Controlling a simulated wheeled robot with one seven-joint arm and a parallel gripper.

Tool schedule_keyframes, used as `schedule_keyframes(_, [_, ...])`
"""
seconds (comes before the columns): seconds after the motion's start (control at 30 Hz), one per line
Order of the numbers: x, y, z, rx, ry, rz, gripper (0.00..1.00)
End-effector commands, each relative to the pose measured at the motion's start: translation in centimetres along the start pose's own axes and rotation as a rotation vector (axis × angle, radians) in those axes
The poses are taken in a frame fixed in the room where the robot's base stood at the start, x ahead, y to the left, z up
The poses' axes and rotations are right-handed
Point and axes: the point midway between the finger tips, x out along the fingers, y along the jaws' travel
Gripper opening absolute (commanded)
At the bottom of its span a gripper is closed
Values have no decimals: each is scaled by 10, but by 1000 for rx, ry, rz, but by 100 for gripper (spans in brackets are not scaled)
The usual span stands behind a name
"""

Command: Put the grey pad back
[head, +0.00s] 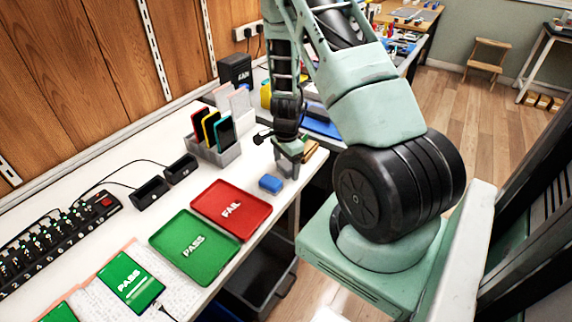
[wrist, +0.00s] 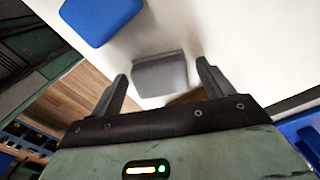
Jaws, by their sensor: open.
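The grey pad (wrist: 160,80) lies on the white bench top in the wrist view, a small block with rounded corners. My gripper (wrist: 162,71) is open, with one fingertip on each side of the pad's picture; I cannot tell whether the fingers are level with it or above it. No contact with the pad shows. In the head view my gripper (head: 290,157) points down over the bench near its right edge, and I cannot make out the pad apart from the fingers there. A blue pad (head: 270,184) lies just in front, also in the wrist view (wrist: 100,18).
A red FAIL tray (head: 248,222) and a green PASS tray (head: 183,262) lie on the bench, left of the gripper. A grey rack (head: 220,154) with several upright phones stands behind them. A brown item (head: 311,153) lies close right of my gripper.

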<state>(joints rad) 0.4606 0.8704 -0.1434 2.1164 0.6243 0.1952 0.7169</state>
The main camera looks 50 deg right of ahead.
Motion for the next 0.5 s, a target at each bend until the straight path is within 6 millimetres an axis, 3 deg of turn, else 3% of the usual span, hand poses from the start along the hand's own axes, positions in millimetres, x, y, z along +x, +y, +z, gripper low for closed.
schedule_keyframes(0.5, [-99,-1,1,-2,1,-4,80])
